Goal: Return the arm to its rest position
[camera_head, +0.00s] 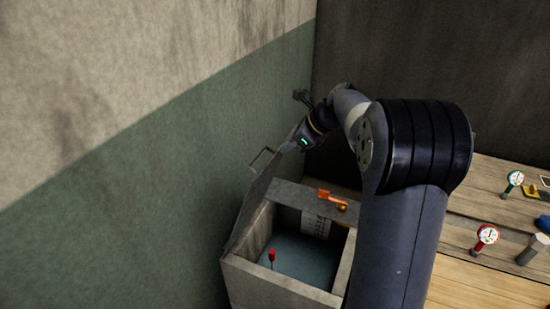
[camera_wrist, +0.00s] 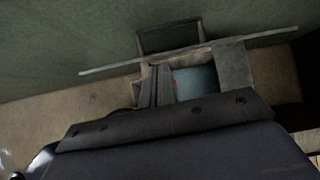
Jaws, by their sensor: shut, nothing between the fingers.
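My arm comes up in front of the camera and bends over at the top, with the wrist reaching left. My gripper (camera_head: 288,147) is shut and empty, just above the upper edge of the raised lid (camera_head: 262,190). I cannot tell whether it touches the lid.
The lid belongs to an open grey bin (camera_head: 280,285) beside the green wall; the bin also shows in the wrist view (camera_wrist: 235,68). A red-topped stick (camera_head: 272,256) stands inside. Wooden surfaces at right hold a green gauge (camera_head: 515,179) and a red gauge (camera_head: 487,235).

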